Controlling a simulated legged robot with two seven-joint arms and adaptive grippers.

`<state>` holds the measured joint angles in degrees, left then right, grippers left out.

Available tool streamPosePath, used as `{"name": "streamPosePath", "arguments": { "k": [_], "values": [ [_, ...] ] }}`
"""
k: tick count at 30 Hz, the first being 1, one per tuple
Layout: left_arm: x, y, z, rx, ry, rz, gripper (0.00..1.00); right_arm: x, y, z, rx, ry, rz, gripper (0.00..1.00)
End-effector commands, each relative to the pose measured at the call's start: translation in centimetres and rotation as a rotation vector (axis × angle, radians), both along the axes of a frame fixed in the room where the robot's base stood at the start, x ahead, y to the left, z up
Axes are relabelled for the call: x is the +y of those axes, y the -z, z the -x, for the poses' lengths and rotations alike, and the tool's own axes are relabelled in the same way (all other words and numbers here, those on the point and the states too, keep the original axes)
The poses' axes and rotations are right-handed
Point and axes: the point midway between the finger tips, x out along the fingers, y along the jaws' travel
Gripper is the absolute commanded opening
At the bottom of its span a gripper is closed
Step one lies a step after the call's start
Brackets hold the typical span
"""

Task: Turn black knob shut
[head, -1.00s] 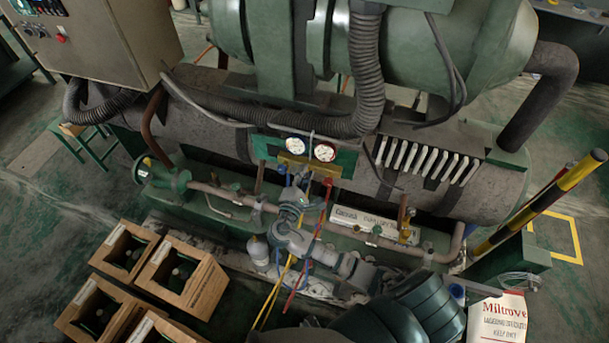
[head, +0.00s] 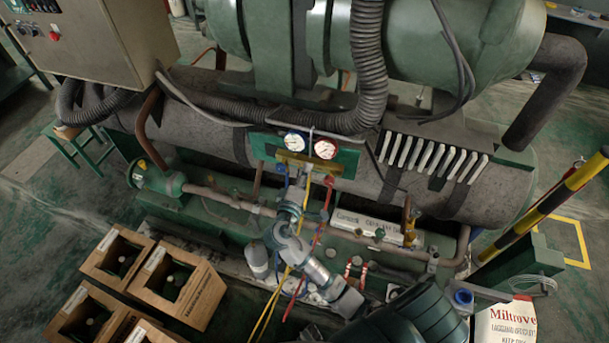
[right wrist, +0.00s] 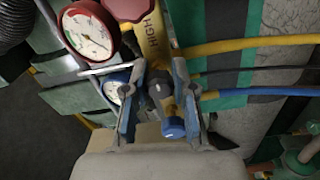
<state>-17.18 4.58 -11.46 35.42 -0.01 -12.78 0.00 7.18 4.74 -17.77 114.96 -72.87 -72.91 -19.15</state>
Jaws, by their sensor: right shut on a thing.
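The gauge manifold hangs on the green rail of the machine, with a blue-rimmed gauge (head: 294,142) and a red-rimmed gauge (head: 326,149). My right gripper (head: 293,190) is at the manifold's lower left part. In the right wrist view, my right gripper (right wrist: 158,100) has one finger on each side of the black knob (right wrist: 160,89) and is shut on it. The yellow body marked HIGH (right wrist: 155,45) is just beyond, with a red knob (right wrist: 130,8) above. A blue knob (right wrist: 173,129) sits close by the fingers. My left gripper is not in view.
Yellow, blue and red hoses (head: 318,232) hang from the manifold beside my right arm. Wooden crates (head: 187,290) stand on the floor at lower left. A yellow-black pole (head: 545,205) and a white sack (head: 505,322) are at right. Pipes run below the manifold.

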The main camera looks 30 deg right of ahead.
Motion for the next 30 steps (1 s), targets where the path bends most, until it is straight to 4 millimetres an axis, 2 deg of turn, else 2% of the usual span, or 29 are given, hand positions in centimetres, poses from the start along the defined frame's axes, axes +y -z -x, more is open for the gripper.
{"name": "streamPosePath", "arguments": {
  "k": [1,9,17,18,20,21,30],
  "values": [
    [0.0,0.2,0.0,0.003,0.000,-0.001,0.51,0.1,0.9,0.1,0.011,0.001,-0.015,0.00],
    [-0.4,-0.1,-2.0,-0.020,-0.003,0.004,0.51,0.1,0.9,0.1,-0.006,0.001,-0.030,0.00],
    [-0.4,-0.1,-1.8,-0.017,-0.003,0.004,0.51,0.1,0.9,0.1,-0.005,0.001,-0.029,0.00],
    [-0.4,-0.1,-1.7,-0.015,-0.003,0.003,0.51,0.1,0.9,0.1,-0.005,0.001,-0.029,0.33],
    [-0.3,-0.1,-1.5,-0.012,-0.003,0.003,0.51,0.1,0.8,0.1,-0.006,0.000,-0.028,0.48],
    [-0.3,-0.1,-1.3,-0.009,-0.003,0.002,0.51,0.1,0.8,0.1,-0.008,0.001,-0.027,0.51],
    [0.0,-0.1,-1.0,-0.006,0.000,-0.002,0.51,0.2,0.4,0.1,-0.015,0.000,-0.024,0.51]
  ]
}}
